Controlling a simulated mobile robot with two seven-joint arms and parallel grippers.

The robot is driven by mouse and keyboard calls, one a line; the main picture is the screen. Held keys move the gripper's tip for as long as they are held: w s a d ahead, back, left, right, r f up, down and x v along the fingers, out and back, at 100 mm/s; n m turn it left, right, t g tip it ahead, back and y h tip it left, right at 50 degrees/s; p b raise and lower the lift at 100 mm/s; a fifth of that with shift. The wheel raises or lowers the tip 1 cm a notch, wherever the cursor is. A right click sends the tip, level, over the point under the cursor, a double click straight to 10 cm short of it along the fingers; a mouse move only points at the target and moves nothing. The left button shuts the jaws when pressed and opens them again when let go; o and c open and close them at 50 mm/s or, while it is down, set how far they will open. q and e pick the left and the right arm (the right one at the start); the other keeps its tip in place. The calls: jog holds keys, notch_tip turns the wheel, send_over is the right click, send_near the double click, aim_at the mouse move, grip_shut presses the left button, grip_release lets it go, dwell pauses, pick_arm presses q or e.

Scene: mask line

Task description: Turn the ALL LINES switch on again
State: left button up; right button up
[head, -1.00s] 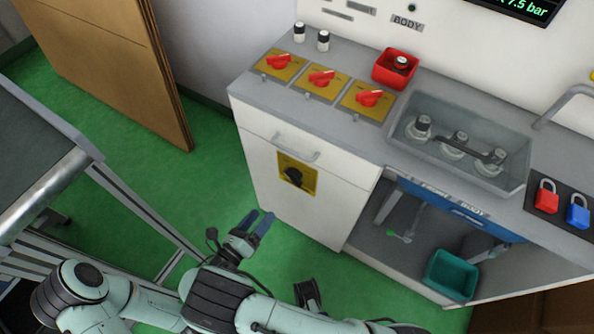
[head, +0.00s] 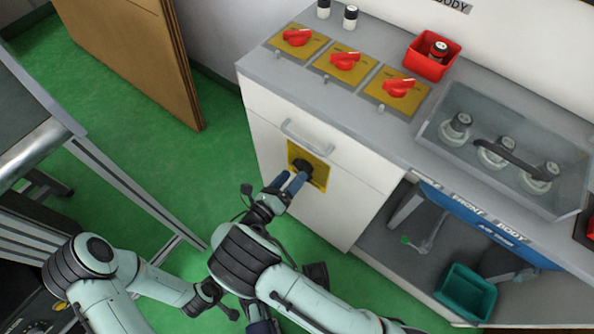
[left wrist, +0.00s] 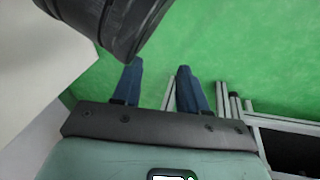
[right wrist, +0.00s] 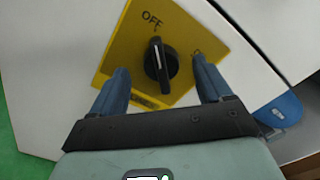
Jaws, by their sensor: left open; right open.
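The ALL LINES switch is a black rotary knob (head: 302,165) on a yellow plate (head: 319,184) on the white cabinet front, below the drawer handle. In the right wrist view the knob (right wrist: 160,66) stands with its bar nearly in line with the OFF mark above it. My right gripper (head: 291,182) is open in front of the plate, its blue fingers on either side of the knob in the right wrist view. I cannot tell whether they touch it. My left gripper (left wrist: 160,70) is open and empty over the green floor, low and away from the switch.
Several red rotary switches on yellow plates, such as this one (head: 398,86), line the countertop. A red box (head: 418,66) and a clear bin (head: 460,153) stand beside them. The drawer handle (head: 306,138) sits just above the plate. A teal bin (head: 466,292) is under the counter.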

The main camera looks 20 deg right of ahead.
aim_at(298, 171)
pick_arm(q)
jog(key=shift+s+a+f+g, duration=0.1)
jog(key=shift+s+f+g, duration=0.2)
jog(key=shift+s+f, duration=0.4)
pick_arm(e)
jog(key=shift+x, duration=1.65)
jog(key=c, duration=1)
pick_arm(q)
jog(key=shift+r, duration=0.1)
jog(key=shift+w+r+t+p, duration=0.7)
jog(key=shift+w+r, duration=1)
jog(key=shift+w, duration=0.05)
jog(key=s+d+r+g+h+p, duration=0.1)
jog(key=s+d+r+p, duration=0.2)
jog(key=s, duration=0.2)
jog(key=shift+g, duration=0.3)
pick_arm(e)
jog(key=shift+s+d+f+m, duration=0.1)
jog(key=shift+s+d+m, duration=0.1)
jog(key=shift+m, duration=2.75)
jog(key=shift+s+d+r+m, duration=0.1)
jog(key=shift+s+m, duration=0.15)
jog(key=shift+m, duration=2.75)
jog(key=shift+s+d+f+m, duration=0.1)
jog(key=shift+s+m, duration=0.1)
jog(key=shift+m, duration=2.75)
pick_arm(q)
jog(key=shift+r, duration=0.1)
